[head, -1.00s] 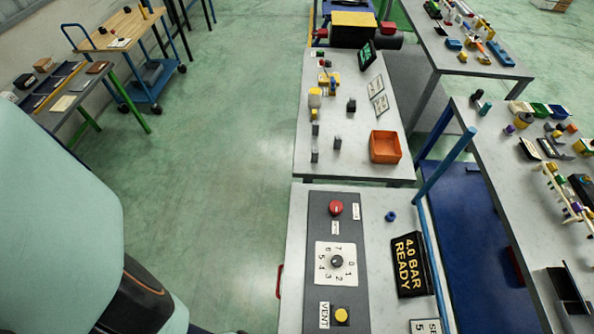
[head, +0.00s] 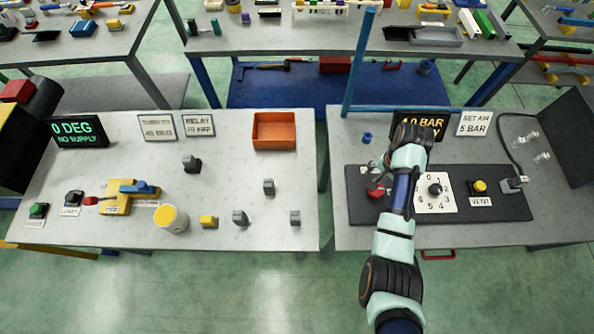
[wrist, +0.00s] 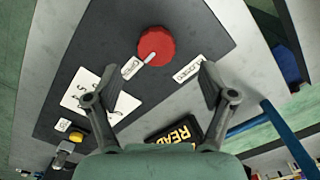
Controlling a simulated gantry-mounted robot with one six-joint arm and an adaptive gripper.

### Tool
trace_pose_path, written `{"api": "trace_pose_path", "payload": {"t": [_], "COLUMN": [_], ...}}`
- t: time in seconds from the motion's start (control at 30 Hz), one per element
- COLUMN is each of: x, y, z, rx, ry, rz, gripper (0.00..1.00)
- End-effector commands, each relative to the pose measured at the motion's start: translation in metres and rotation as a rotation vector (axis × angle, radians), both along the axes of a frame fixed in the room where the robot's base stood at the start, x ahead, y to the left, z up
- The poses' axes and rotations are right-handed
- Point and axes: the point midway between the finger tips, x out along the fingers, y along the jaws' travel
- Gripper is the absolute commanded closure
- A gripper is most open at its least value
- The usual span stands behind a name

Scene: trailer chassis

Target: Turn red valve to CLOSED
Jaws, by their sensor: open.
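The red valve (head: 376,190) is a round knob on the dark panel (head: 510,208), partly hidden by my arm in the head view. In the wrist view the red valve (wrist: 155,44) shows whole, its white pointer mark aimed at the nearer small label (wrist: 132,67). A second, longer label (wrist: 188,68) lies to the right of that one; the print on both is too small to read surely. My gripper (wrist: 158,80) has its fingers wide apart with nothing between them. It is over the panel, and the valve lies beyond its fingertips, apart from them.
A numbered dial (head: 434,190) and yellow vent button (head: 480,186) sit right of the valve. A sign reading 4.0 BAR READY (wrist: 178,132) stands behind my wrist, near a blue rail (head: 357,70). The left table (head: 90,222) holds an orange bin (head: 274,131) and small blocks.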

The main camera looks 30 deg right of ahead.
Motion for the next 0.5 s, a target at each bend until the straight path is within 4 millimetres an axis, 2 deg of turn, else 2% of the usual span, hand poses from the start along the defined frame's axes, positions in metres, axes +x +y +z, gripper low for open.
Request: {"api": "trace_pose_path", "payload": {"t": [0.17,0.5], "x": [-0.001,0.000], "y": [0.000,0.001], "z": [-0.007,-0.066], "rx": [0.003,0.002], "ry": [0.003,0.001], "rz": [-0.001,0.002], "gripper": [0.18,0.18]}}
